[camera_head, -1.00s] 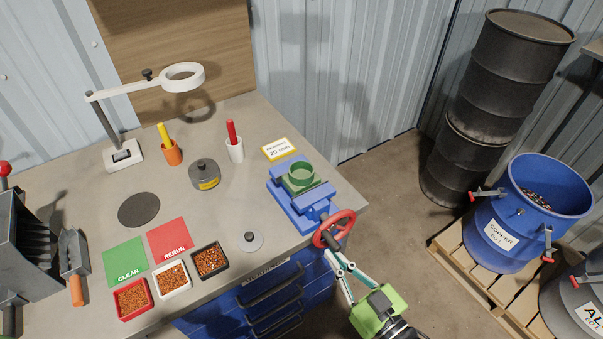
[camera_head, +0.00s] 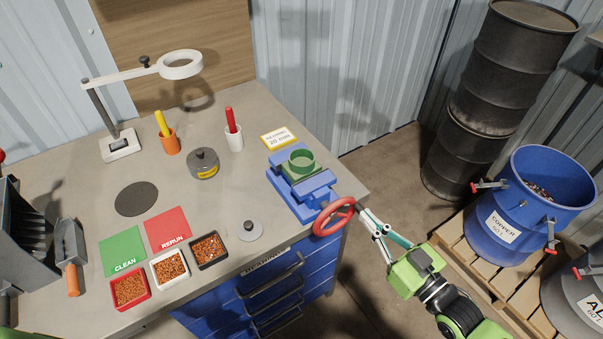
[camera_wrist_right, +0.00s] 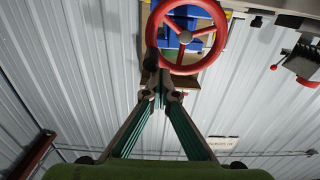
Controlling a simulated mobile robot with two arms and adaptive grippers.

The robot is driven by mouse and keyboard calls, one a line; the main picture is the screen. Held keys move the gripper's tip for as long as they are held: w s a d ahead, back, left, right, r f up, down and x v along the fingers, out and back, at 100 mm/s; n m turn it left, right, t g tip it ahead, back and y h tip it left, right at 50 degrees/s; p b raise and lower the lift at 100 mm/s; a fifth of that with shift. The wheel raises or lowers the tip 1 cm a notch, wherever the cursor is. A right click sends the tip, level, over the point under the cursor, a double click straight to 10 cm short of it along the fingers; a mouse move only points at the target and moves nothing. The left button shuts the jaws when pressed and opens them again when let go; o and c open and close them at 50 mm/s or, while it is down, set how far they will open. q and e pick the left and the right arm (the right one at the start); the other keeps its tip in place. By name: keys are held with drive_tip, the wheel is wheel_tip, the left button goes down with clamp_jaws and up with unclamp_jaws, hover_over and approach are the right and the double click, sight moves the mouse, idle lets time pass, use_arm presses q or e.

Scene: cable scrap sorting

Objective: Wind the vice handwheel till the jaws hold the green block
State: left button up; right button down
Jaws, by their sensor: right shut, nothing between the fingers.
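The blue vice (camera_head: 292,193) stands at the bench's right front corner. The green block (camera_head: 301,170), with a round hollow top, sits at its jaws; whether they touch it I cannot tell. The red handwheel (camera_head: 334,217) faces the front right. It fills the top of the right wrist view (camera_wrist_right: 185,38), with a dark handle knob (camera_wrist_right: 151,61) at its lower left rim. My right gripper (camera_head: 363,210) is shut and empty, its tips at the wheel's right side. In the wrist view its fingertips (camera_wrist_right: 160,94) are close to the knob; contact is unclear. My left gripper is out of view.
A yellow-edged sign (camera_head: 279,139) lies behind the vice. A round weight with a knob (camera_head: 249,231) sits left of it. Blue drawers (camera_head: 275,290) are below the bench edge. A blue copper drum (camera_head: 495,225) stands on a pallet at right, with open floor between.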

wheel_tip(320, 180, down, 9)
drive_tip(key=b, duration=0.6)
use_arm(q)
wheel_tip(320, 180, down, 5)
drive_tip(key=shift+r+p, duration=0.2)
drive_tip(key=shift+p, duration=0.95)
use_arm(e)
drive_tip(key=s+a, duration=0.2)
drive_tip(key=s+a+f, duration=0.1)
drive_tip(key=a, duration=0.1)
drive_tip(key=shift+s+a, duration=0.3)
drive_tip(key=shift+s, duration=0.05)
use_arm(q)
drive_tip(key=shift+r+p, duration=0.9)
drive_tip(key=shift+p, duration=0.05)
use_arm(e)
drive_tip(key=v, duration=0.8)
drive_tip(key=shift+w+d+f, duration=0.15)
drive_tip(key=shift+d, duration=0.15)
drive_tip(key=shift+w, duration=0.1)
